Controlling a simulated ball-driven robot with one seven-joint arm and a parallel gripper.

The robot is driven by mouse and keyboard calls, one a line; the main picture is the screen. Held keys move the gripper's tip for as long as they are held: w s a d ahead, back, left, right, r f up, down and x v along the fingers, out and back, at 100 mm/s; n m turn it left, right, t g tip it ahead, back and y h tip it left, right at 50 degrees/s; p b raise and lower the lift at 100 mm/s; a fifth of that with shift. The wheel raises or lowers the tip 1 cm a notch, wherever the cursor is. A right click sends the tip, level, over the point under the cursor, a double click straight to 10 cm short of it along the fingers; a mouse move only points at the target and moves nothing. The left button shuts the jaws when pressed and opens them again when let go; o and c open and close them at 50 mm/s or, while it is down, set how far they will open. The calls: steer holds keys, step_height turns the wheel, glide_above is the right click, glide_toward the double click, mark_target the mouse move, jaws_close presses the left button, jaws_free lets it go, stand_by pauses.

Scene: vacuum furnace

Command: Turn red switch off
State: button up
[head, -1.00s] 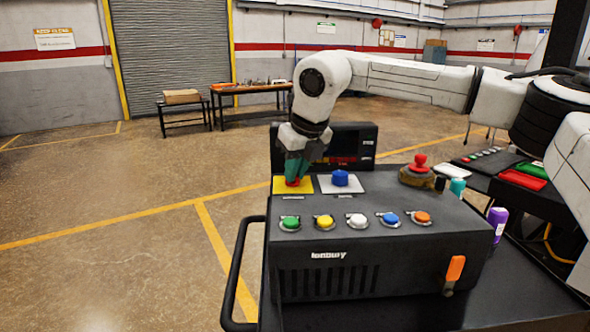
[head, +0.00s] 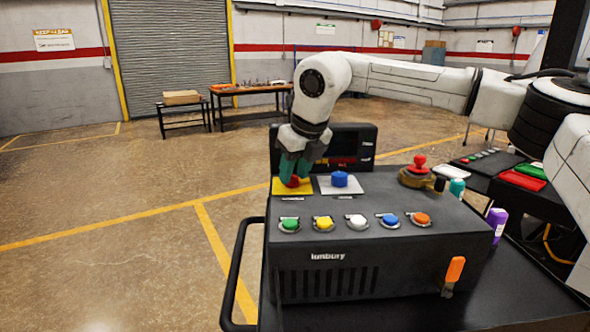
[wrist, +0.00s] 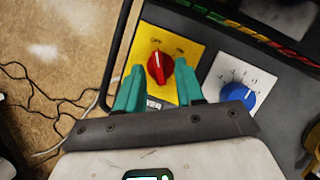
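The red switch (wrist: 160,68) is a round knob on a yellow plate (wrist: 185,42) with markings at its upper left and upper right. A thin pale line on the knob runs roughly upward in the wrist view; I cannot tell exactly which marking it meets. My gripper (wrist: 160,66) has teal fingers spread apart, one on each side of the knob, with gaps visible. In the head view, my gripper (head: 293,176) points down over the red switch (head: 293,182), with its fingertips partly hiding it.
A blue knob (head: 340,179) on a white plate sits just right of the yellow plate. Several coloured buttons line the panel's front, including a green one (head: 289,225). A red mushroom button (head: 420,161) stands at the right. A dark display (head: 350,150) rises behind.

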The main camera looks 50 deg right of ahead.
steer(key=d+b+v, duration=0.1)
steer(key=v, duration=0.9)
steer(key=shift+a+r, duration=0.4)
steer(key=shift+a, duration=0.1)
steer(key=shift+s, duration=0.15)
steer(key=shift+f, duration=0.1)
